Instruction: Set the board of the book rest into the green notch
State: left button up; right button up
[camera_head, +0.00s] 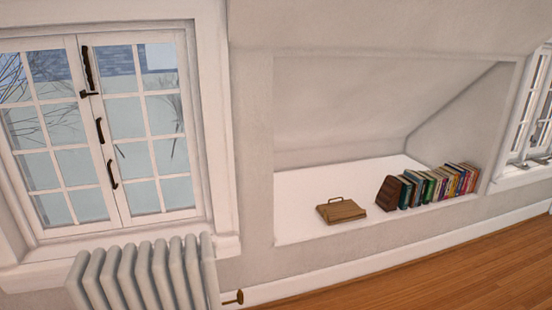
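A light brown wooden piece with a raised handle-like loop (342,210) lies on the white floor of the wall niche, near its front edge. It looks like the book rest, but its parts are too small to tell apart. I cannot make out a green notch on it. Neither of my grippers is in view.
A dark brown bookend (389,194) and a row of books (440,184) stand to the right in the niche (310,176). A white radiator (145,275) stands below the window (100,130) at the left. Clear wooden floor (450,270) lies at the lower right.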

aim_at(347, 209)
jog(key=i+l+z, duration=0.1)
jog(key=i+z, duration=0.4)
jog(key=i, duration=0.4)
jog(key=i+j+z, duration=0.2)
jog(key=i+z, duration=0.3)
jog(key=i, duration=0.45)
